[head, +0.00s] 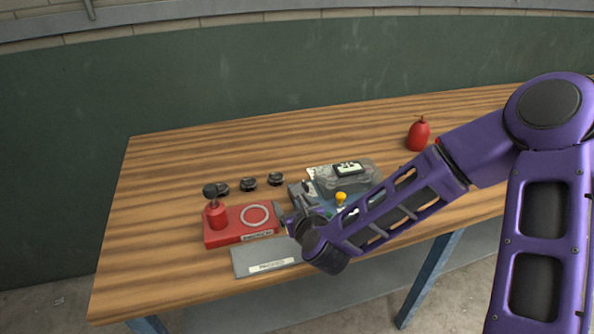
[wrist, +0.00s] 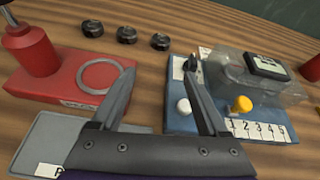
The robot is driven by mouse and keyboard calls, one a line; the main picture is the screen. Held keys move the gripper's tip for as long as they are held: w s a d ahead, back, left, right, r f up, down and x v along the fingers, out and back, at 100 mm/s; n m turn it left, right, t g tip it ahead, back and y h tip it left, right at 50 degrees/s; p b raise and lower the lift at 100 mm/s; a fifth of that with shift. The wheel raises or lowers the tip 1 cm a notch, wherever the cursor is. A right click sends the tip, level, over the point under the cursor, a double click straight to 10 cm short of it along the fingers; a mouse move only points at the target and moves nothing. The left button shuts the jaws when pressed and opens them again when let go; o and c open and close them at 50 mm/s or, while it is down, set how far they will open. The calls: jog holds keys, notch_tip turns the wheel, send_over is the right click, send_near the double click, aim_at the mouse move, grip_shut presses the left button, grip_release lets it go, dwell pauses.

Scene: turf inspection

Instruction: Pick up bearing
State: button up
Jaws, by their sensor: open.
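Three small dark round pieces that look like bearings stand in a row on the wooden table, behind the red fixture: a left bearing (head: 222,187) (wrist: 92,28), a middle bearing (head: 248,183) (wrist: 127,35) and a right bearing (head: 276,179) (wrist: 160,41). My gripper (wrist: 160,70) is open and empty, its fingers pointing toward the row, with the right bearing lying beyond the gap between the tips. In the head view my gripper (head: 290,208) is partly hidden by my arm, between the red fixture and the blue device.
A red fixture (head: 237,233) with a pale ring and red post stands left, a grey labelled plate (head: 250,262) in front. A blue device (wrist: 182,122) with a yellow knob (wrist: 241,104) and clear cover is at right. A red bottle (head: 418,134) stands farther right. The back left table is clear.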

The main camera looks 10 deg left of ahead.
aim_at(276, 177)
jog(key=shift+w+a+r+m, duration=0.15)
jog(key=shift+w+a+m, duration=0.05)
jog(key=shift+w+m, duration=0.4)
jog(key=x, duration=1.7)
jog(key=shift+a+r, duration=0.2)
jog(key=shift+r, duration=0.1)
jog(key=shift+c, duration=0.3)
grip_shut()
